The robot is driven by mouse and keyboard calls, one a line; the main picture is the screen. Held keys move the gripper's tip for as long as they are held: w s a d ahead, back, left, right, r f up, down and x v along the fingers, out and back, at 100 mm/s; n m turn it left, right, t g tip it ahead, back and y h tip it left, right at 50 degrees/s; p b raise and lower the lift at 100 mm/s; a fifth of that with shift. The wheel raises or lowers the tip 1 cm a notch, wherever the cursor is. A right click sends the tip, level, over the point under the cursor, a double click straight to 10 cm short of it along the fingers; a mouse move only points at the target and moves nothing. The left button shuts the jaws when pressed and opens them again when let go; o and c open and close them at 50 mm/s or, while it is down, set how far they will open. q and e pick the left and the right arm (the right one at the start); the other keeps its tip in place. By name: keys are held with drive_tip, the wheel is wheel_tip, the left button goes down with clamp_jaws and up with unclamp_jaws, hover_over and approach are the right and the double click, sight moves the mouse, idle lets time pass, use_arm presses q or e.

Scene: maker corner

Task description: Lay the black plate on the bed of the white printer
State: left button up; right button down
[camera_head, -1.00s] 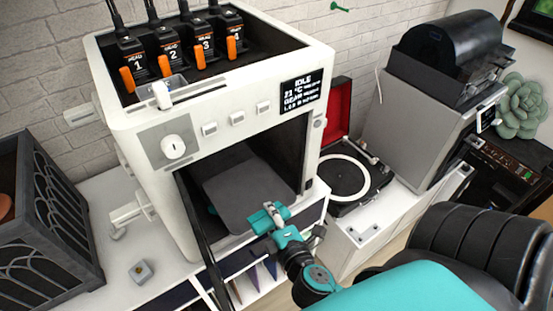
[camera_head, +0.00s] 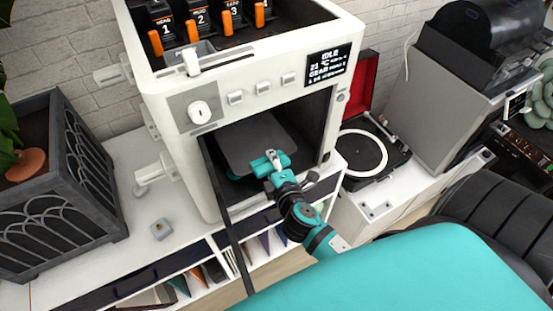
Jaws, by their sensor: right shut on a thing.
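The white printer (camera_head: 180,113) stands on the white cabinet with its dark door (camera_head: 226,205) swung open towards me. The black plate (camera_head: 250,140) is inside the printer's front opening, roughly level. My right gripper (camera_head: 270,162) is shut on the plate's near edge at the mouth of the opening. The printer's bed is hidden under the plate and in shadow, so I cannot tell whether the plate touches it. My left gripper is not in view.
A record player (camera_head: 362,150) with a red lid stands right of the printer, and a grey machine (camera_head: 440,110) is beyond it. A dark planter (camera_head: 60,200) is at the left. A small grey block (camera_head: 161,229) lies on the cabinet top (camera_head: 130,255), which is otherwise mostly clear there.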

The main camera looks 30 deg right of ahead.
sight(262, 149)
drive_tip(key=shift+w+d+r, duration=0.1)
drive_tip(key=shift+w, duration=1.5)
drive_tip(key=shift+w+d, duration=0.1)
drive_tip(key=shift+w, duration=1.45)
drive_tip(key=shift+f+b, duration=1.1)
drive_tip(key=shift+f, duration=0.25)
drive_tip(key=shift+c, duration=0.7)
unclamp_jaws()
drive_tip(key=shift+f, duration=0.25)
drive_tip(key=shift+f+b, duration=0.4)
drive_tip(key=shift+b, duration=0.1)
drive_tip(key=shift+s, duration=0.3)
